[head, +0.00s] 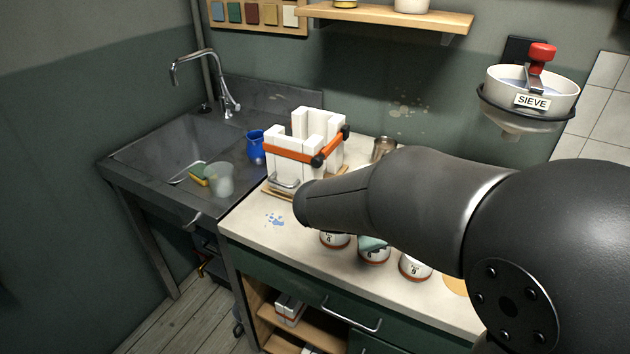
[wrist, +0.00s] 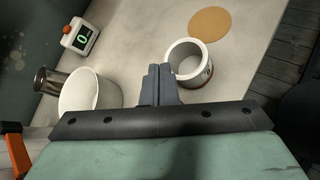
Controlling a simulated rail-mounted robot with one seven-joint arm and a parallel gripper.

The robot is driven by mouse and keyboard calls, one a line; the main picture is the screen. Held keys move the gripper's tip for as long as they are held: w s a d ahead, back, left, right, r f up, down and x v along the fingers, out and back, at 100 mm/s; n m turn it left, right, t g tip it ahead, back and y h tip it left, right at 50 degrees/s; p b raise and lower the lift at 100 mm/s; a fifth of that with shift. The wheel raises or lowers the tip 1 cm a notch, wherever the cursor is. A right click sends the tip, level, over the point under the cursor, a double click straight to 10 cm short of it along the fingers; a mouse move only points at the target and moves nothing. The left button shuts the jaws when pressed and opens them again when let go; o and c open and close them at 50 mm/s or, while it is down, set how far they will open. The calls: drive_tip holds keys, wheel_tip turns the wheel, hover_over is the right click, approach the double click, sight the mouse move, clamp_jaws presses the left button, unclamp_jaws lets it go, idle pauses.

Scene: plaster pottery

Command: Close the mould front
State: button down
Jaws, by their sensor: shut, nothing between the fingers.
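The white block mould (head: 318,123) stands on the counter right of the sink, bound by an orange strap (head: 287,151) with black knobs. A metal handle (head: 285,182) shows low at its front; I cannot tell how far the front panel stands from the body. In the wrist view, my gripper (wrist: 160,72) is shut and empty above the counter, between a white tub and a white cup. An orange and black piece (wrist: 15,150) shows at the lower left edge there, probably part of the strap. In the head view my arm hides the gripper.
The wrist view shows a white tub (wrist: 90,92), a metal cup (wrist: 50,82), a white cup (wrist: 188,62), a display box (wrist: 80,36) and a cork disc (wrist: 211,23). Labelled jars (head: 334,240) stand near the counter's front edge. A blue cup (head: 256,147) stands left of the mould.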

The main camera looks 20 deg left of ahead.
drive_tip(key=w+a+f+n+t+y+b, duration=0.15)
drive_tip(key=a+n+t, duration=0.25)
drive_tip(key=a, duration=0.5)
drive_tip(key=w+a+f+n+t+b, duration=0.2)
drive_tip(key=a+f+n+t, duration=0.15)
drive_tip(key=a, duration=0.45)
drive_tip(key=n+t+y, duration=0.3)
drive_tip(key=n, duration=0.3)
approach(304, 173)
drive_tip(key=x, duration=0.7)
drive_tip(key=shift+a+p, duration=0.1)
drive_tip(key=shift+p, duration=0.3)
drive_tip(key=x, duration=0.8)
drive_tip(key=shift+b, duration=0.3)
drive_tip(key=shift+w+r, duration=0.15)
drive_tip(key=shift+r, duration=0.2)
drive_tip(key=shift+t, duration=0.25)
